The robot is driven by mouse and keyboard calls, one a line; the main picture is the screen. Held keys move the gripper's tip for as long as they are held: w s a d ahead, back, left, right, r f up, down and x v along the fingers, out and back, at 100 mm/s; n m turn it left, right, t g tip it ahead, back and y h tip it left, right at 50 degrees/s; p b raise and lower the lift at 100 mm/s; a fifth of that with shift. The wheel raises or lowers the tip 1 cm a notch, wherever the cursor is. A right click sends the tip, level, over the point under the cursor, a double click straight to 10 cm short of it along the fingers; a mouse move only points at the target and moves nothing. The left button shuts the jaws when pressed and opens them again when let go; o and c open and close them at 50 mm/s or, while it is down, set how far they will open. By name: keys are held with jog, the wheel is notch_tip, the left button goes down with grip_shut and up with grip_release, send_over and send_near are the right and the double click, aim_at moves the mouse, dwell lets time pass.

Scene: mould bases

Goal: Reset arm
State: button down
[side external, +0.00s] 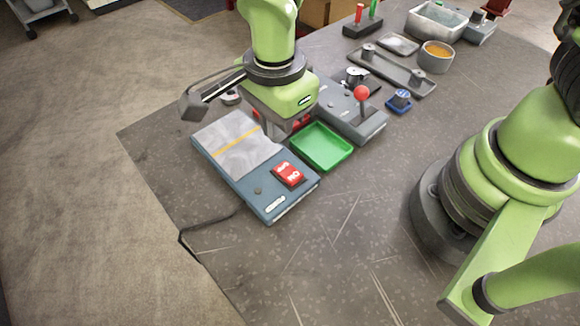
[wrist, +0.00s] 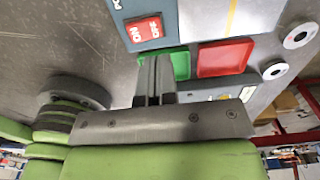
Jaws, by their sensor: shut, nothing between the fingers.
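My gripper (wrist: 155,62) is shut and empty, and its fingers point over the green tray in the wrist view. In the side view it hangs at the upper middle, its fingertips largely hidden between the blue-grey device and the green tray (side external: 321,146). The green tray looks empty. A red tray (wrist: 225,58) lies beside it in the wrist view and is mostly hidden behind my gripper in the side view.
The blue-grey device (side external: 270,205) has a red rocker switch (side external: 289,175) and a cable. A grey box with a red-knobbed lever (side external: 361,93), a blue part (side external: 399,101) and a bowl (side external: 436,56) stand farther back. The front tabletop is clear.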

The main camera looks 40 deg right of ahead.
jog(key=shift+r, duration=0.15)
jog(key=s+d+r+n+t+y, duration=0.15)
jog(key=d+r+n, duration=0.3)
jog(key=r, duration=0.45)
jog(key=s+d+r+n+t+y, duration=0.1)
jog(key=s+d+r+n+t, duration=0.25)
jog(key=d+r, duration=0.4)
jog(key=s+d+r+n+t, duration=0.1)
jog(key=s+r+n+t, duration=0.1)
jog(key=s+r+n, duration=0.2)
jog(key=s+n, duration=0.2)
jog(key=shift+s+d+r, duration=0.25)
jog(key=shift+s+d, duration=0.15)
jog(key=shift+h, duration=0.25)
